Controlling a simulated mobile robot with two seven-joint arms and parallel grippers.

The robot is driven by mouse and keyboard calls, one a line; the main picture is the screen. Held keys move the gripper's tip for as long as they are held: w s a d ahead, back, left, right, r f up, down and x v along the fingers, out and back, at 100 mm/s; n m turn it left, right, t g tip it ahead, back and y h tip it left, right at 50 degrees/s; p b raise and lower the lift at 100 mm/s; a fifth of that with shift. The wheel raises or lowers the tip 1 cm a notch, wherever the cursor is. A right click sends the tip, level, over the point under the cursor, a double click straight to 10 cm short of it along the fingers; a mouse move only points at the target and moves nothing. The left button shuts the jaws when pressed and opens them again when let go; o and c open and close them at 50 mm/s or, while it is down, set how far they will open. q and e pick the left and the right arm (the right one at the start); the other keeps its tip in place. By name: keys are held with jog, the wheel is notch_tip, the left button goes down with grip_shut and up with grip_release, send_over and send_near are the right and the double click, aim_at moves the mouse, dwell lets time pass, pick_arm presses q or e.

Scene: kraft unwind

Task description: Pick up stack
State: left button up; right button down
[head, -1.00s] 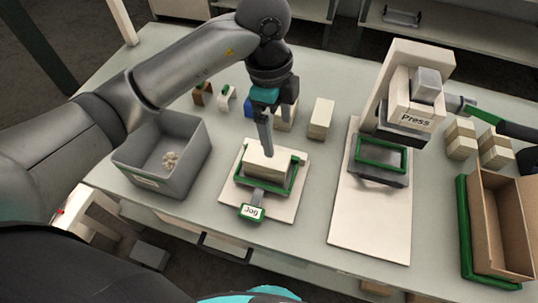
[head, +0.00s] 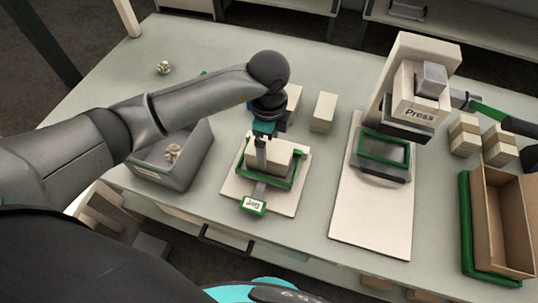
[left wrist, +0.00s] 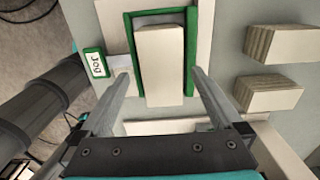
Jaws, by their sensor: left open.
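A cream block-like stack (head: 270,157) lies in a green-edged jogging tray (head: 295,180) with a "Jog" tag (head: 253,206), on a pale board. The stack also shows in the left wrist view (left wrist: 160,62), with the green rim around it. My left gripper (head: 261,163) points down at the stack in the head view and partly covers it. In the left wrist view my left gripper (left wrist: 160,78) is open, its fingers on either side of the stack's near end with gaps. Whether the fingertips are level with the stack is unclear. My right gripper is not seen.
A grey bin (head: 190,165) with a pale crumpled clump stands left of the tray. A press (head: 415,100) on a long board stands right. Banded stacks (head: 464,135) and an open cardboard box (head: 500,225) are at the far right. Loose cream blocks (head: 323,112) stand behind the tray.

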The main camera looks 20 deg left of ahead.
aim_at(269, 150)
pick_arm(q)
jog(key=shift+w+f, duration=0.15)
jog(key=shift+f, duration=1.6)
jog(key=shift+r, duration=0.1)
grip_shut()
